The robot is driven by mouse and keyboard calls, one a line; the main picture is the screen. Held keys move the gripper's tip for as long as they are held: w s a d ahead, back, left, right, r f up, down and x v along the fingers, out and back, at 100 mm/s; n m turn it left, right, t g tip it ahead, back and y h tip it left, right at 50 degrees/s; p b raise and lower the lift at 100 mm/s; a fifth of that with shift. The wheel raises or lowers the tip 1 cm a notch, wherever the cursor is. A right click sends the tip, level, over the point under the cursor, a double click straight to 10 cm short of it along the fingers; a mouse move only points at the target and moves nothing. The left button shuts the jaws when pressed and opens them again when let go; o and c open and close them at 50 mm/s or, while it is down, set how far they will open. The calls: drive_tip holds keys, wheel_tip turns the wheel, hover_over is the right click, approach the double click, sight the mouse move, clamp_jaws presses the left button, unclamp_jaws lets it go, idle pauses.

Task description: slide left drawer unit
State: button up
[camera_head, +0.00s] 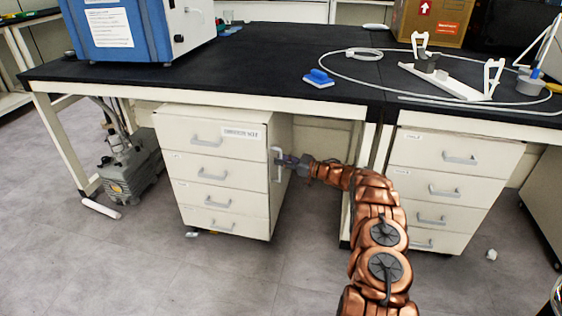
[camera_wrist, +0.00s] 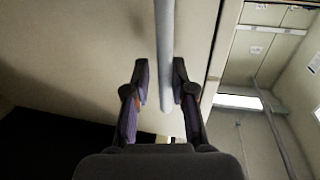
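The left drawer unit (camera_head: 222,170) is a cream cabinet with several drawers, standing under the black-topped bench. A vertical bar handle (camera_head: 278,164) is on its right side panel. My gripper (camera_head: 292,161) is at this handle, reaching in from the right. In the wrist view the grey handle bar (camera_wrist: 165,50) runs down between the two fingers of my gripper (camera_wrist: 160,85). The right finger is close to or touching the bar, and a gap shows between the left finger and the bar. The fingers are apart, and the unit's pale side panel (camera_wrist: 80,50) lies behind them.
A second drawer unit (camera_head: 452,190) stands to the right, beyond a bench leg. A grey pump (camera_head: 128,165) sits on the floor left of the left unit, with a white cylinder (camera_head: 101,208) by it. Floor in front is clear. The bench top (camera_head: 260,60) overhangs the unit.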

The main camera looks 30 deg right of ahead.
drive_tip(key=shift+o, duration=1.2)
drive_tip(key=shift+a, duration=0.3)
drive_tip(key=v, duration=1.2)
drive_tip(key=shift+w, duration=0.1)
